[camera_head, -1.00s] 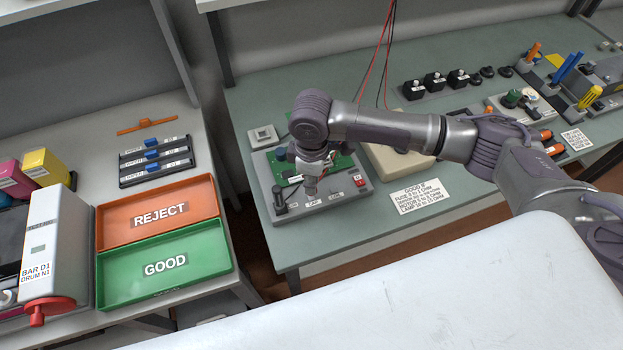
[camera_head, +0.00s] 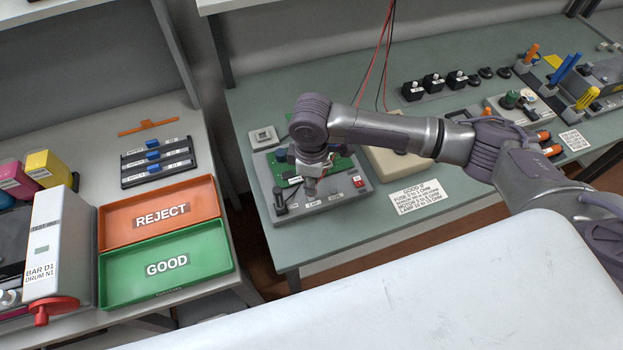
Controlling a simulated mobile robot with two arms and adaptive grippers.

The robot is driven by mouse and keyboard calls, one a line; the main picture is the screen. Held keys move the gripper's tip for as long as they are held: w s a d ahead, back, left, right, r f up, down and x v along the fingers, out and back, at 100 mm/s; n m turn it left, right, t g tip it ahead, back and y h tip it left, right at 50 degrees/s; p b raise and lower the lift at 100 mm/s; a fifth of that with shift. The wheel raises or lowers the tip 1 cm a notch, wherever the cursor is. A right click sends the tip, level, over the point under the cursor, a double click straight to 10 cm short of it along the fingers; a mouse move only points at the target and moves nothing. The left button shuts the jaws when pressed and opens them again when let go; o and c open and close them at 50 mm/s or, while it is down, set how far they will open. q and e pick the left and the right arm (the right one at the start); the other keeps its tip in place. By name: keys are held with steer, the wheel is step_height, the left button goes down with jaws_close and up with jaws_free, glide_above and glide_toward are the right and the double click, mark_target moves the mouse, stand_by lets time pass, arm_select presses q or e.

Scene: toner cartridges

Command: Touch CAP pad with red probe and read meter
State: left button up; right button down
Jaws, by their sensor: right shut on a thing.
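My right gripper (camera_head: 310,188) points down over the front part of a grey test fixture (camera_head: 355,199) that carries a green circuit board (camera_head: 342,163). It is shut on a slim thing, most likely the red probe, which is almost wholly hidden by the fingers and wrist. The fingertips are just behind a row of small labels on the fixture's front edge. The middle label (camera_head: 314,204) appears to read CAP. I cannot tell whether the probe tip touches the pad. A beige box (camera_head: 399,165) behind my forearm may be the meter; its display is not readable. My left gripper is out of view.
Red and black leads (camera_head: 384,50) hang over the green bench. A white limits card (camera_head: 416,196) lies right of the fixture. The orange REJECT tray (camera_head: 190,233) and green GOOD tray (camera_head: 200,287) are on the left table. A pale surface (camera_head: 430,290) fills the foreground.

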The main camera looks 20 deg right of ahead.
steer(key=shift+f, duration=0.15)
stand_by(0.4)
steer(key=shift+f, duration=0.45)
stand_by(0.3)
steer(key=shift+s+f+p, duration=0.1)
steer(key=shift+p, duration=0.35)
stand_by(1.2)
step_height(320, 180, up, 7)
steer(key=p, duration=0.8)
stand_by(0.6)
